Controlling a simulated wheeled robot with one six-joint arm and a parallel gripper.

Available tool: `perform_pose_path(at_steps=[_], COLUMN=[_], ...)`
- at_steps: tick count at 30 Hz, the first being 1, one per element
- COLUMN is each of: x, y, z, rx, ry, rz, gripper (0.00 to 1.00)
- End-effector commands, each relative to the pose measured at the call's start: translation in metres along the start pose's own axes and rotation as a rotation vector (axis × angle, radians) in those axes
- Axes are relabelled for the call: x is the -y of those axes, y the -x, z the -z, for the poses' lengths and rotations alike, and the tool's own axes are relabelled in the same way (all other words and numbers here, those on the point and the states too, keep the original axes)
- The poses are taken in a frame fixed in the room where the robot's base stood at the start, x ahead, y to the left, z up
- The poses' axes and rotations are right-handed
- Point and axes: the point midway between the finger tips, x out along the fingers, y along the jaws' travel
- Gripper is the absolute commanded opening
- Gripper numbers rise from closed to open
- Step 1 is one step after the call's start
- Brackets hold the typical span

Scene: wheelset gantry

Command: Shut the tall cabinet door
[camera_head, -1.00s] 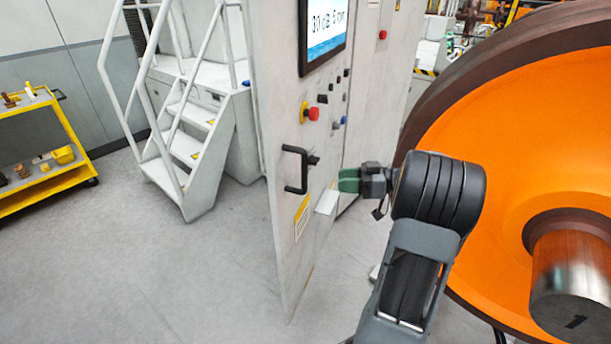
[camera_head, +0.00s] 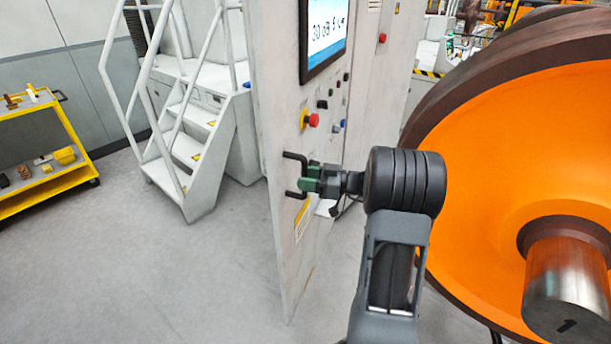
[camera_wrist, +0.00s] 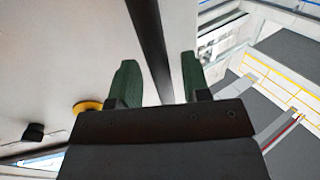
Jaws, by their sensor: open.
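The tall grey-white cabinet door (camera_head: 275,130) stands open, swung out toward me, with its screen and buttons on its face. Its black bar handle (camera_head: 292,156) is on the door's left side. My gripper (camera_head: 305,181) is at the handle in the head view, its green fingers covering part of the bar. In the wrist view the open green fingers (camera_wrist: 158,85) stand on both sides of the dark handle bar (camera_wrist: 150,40). I cannot tell whether either finger touches the bar.
A red emergency button (camera_head: 312,120) sits above the handle. A large orange wheel (camera_head: 500,170) stands close on the right of my arm. White steps with railings (camera_head: 190,140) and a yellow cart (camera_head: 45,150) are at the left. The floor before the door is clear.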

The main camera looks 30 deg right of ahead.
Motion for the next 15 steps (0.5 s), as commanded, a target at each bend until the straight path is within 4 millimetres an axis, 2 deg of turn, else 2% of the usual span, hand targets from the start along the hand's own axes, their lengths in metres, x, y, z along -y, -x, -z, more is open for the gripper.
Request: perform_pose_path(at_steps=[4, 13, 15], x=[0.0001, 0.0000, 0.0000], y=[-0.0066, -0.0078, -0.0077], z=[-0.0001, -0.0003, -0.0003], rx=[0.001, 0.000, 0.000], ry=[-0.001, -0.001, -0.001], rz=[0.000, -0.001, -0.001], gripper=[0.43, 0.43, 0.38])
